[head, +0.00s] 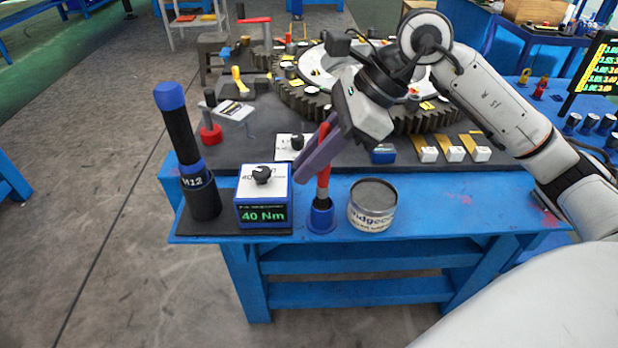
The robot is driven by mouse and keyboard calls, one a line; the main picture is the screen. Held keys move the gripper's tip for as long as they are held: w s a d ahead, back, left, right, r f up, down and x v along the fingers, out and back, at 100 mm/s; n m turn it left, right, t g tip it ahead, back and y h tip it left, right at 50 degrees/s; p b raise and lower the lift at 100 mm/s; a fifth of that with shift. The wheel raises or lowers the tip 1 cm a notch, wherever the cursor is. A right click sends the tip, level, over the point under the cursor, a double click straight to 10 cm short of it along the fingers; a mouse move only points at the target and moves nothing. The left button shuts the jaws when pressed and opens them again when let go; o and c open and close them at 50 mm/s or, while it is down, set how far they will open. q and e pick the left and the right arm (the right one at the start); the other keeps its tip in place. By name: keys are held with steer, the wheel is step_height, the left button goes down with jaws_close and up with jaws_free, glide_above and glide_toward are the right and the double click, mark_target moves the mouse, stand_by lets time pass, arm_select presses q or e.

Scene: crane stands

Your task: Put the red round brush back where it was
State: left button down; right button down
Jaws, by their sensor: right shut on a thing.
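The red round brush (323,175) stands nearly upright near the front edge of the blue table, its red handle up and its dark lower part down at the small blue cup (321,221). Its lower end is at or inside the cup's opening; I cannot tell how deep it sits. My right gripper (316,153) comes in from the upper right, with its long purple fingers shut on the red handle. The fingers hide part of the handle. My left gripper is not in view.
A round tin (373,210) stands close right of the cup. A box reading 40 Nm (263,214) stands close left, then a tall blue-capped M12 tool (180,130). A big gear (430,122) lies behind. Some blue tabletop right of the tin is clear.

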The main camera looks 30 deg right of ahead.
step_height(320, 180, down, 4)
steer(key=shift+r, duration=0.2)
steer(key=c, duration=1.7)
jaws_free()
steer(key=shift+r, duration=0.1)
steer(key=v, duration=1.2)
steer(key=shift+b, duration=0.4)
